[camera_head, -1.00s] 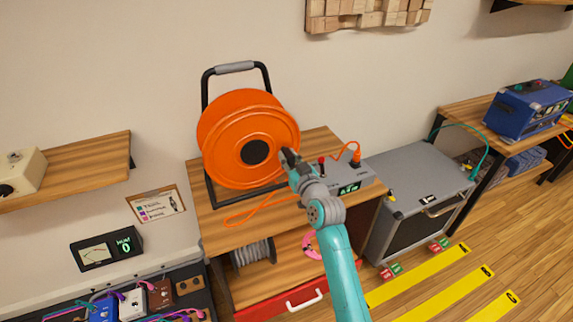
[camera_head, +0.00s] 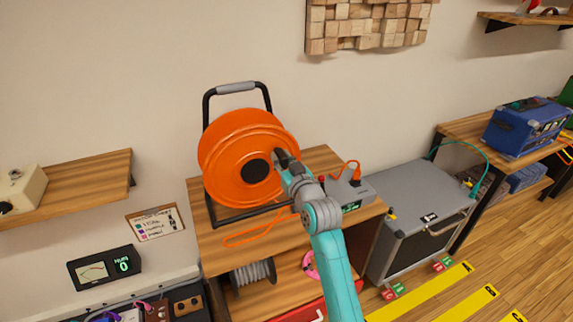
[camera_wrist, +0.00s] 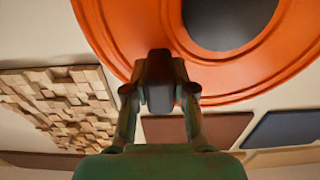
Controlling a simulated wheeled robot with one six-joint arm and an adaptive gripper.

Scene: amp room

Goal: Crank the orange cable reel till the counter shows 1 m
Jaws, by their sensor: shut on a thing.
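The orange cable reel (camera_head: 228,150) stands upright in a black frame with a grey carry handle, on a wooden shelf unit. Its dark hub (camera_head: 256,170) faces me. My gripper (camera_head: 283,157) is at the reel's face, to the upper right of the hub. In the wrist view, the fingers are shut around a dark crank handle (camera_wrist: 160,75) in front of the orange disc. The gripper hides most of the handle in the head view. A grey box beside the reel carries a counter (camera_head: 351,206) with green digits, too small and partly covered to read.
An orange cable (camera_head: 243,239) lies on the shelf top in front of the reel, and an orange plug (camera_head: 354,173) sits in the grey box. A grey amp (camera_head: 415,200) stands close on the right. A wooden block panel (camera_head: 365,25) hangs on the wall above.

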